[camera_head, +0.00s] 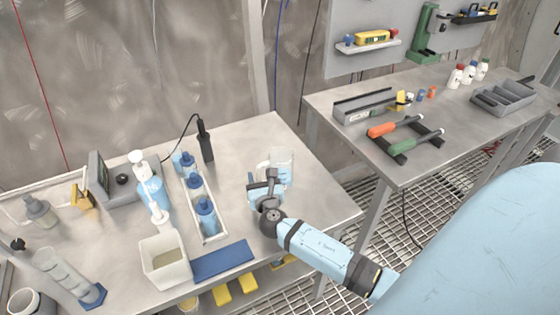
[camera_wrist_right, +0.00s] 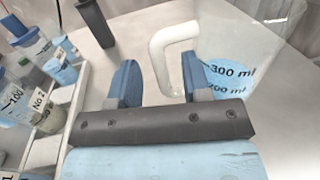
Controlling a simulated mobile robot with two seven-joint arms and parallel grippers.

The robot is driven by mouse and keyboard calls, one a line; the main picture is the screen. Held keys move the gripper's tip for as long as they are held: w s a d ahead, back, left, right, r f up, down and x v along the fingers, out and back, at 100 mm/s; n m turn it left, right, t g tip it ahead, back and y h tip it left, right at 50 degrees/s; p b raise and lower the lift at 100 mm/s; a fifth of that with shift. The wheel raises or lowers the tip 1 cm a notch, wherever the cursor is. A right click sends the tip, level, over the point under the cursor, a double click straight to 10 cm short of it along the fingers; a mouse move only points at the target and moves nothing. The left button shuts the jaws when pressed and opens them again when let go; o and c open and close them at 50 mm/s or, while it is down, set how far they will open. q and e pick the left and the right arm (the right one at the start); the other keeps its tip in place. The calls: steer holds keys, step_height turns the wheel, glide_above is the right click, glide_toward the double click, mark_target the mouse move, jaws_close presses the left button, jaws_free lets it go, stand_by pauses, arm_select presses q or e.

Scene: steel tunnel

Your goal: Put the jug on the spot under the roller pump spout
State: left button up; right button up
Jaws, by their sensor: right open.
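The jug (camera_head: 283,163) is clear with a white handle and blue liquid low inside. It stands upright on the left bench near its right rear edge. In the right wrist view the jug (camera_wrist_right: 235,75) shows volume marks. My right gripper (camera_head: 263,181) is at the jug's left side. Its fingers (camera_wrist_right: 157,82) are open, and the upright bar of the handle (camera_wrist_right: 160,62) shows between them; I cannot tell how deep it sits. The gripper partly covers the jug in the head view. I cannot make out the pump spout or its spot for certain. My left gripper is not in view.
A rack of blue-capped bottles (camera_head: 222,236) is left of the gripper. A dark upright handset (camera_head: 205,142), a white bin (camera_head: 163,262) and a blue mat (camera_head: 222,261) are nearby. A grey box with a knob (camera_head: 128,197) is further left. Bench right of the jug is clear.

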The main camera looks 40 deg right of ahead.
steer(key=shift+w+d, duration=0.1)
steer(key=shift+w, duration=0.1)
jaws_close()
steer(key=shift+r, duration=0.1)
